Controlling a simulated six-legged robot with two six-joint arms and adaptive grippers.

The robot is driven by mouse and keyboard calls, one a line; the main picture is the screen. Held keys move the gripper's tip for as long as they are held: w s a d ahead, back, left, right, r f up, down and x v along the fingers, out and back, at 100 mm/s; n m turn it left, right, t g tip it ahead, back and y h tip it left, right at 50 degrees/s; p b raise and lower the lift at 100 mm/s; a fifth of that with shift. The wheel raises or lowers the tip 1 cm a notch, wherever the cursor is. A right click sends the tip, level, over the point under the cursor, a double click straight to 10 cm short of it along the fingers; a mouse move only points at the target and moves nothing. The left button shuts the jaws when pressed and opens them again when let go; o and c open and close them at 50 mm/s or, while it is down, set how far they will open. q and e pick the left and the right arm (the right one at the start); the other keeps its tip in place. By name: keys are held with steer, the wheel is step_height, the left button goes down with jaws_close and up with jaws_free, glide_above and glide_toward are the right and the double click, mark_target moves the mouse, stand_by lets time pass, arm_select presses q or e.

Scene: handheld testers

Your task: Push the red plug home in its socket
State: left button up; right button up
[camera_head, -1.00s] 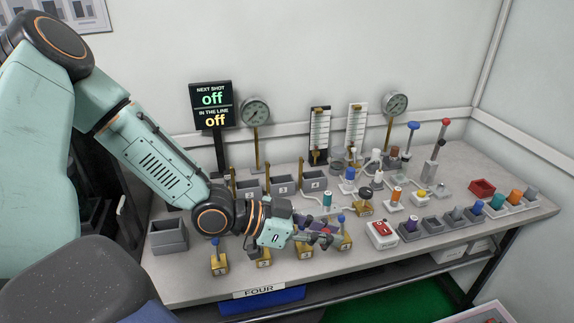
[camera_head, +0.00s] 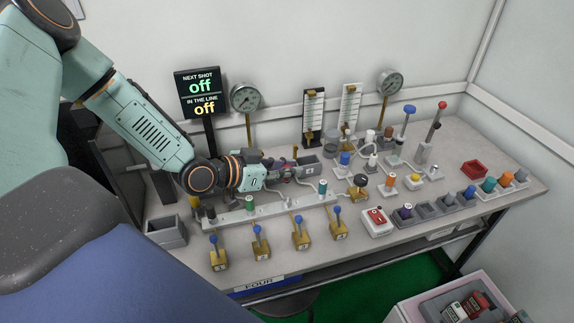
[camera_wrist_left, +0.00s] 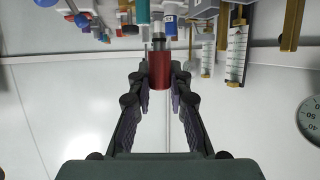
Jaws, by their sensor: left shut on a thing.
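The red plug (camera_wrist_left: 159,72) is a red cylinder with a narrower grey end, held between the two fingers of my left gripper in the left wrist view. My left gripper (camera_wrist_left: 160,82) is shut on it. In the head view the left gripper (camera_head: 287,170) is above the back middle of the bench, behind a pale rail, and the plug is too small there to make out clearly. I cannot tell which fitting is the plug's socket. My right gripper is not in view.
The pale rail (camera_head: 285,206) carries teal-topped posts. Blue-knobbed levers (camera_head: 257,243) line the front. Gauges and a sign (camera_head: 200,93) stand behind.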

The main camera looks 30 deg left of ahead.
mark_target(287, 183)
arm_select(q)
steer(key=shift+a, duration=0.1)
steer(key=shift+f, duration=0.25)
steer(key=shift+d+f+b, duration=0.2)
steer(key=shift+f+b, duration=0.75)
steer(key=shift+f, duration=0.05)
steer(key=shift+a+f+b, duration=0.15)
steer(key=shift+f+b, duration=0.65)
steer(key=shift+f, duration=0.15)
steer(key=shift+w+f, duration=0.1)
steer(key=shift+f, duration=0.15)
steer(key=shift+r, duration=0.1)
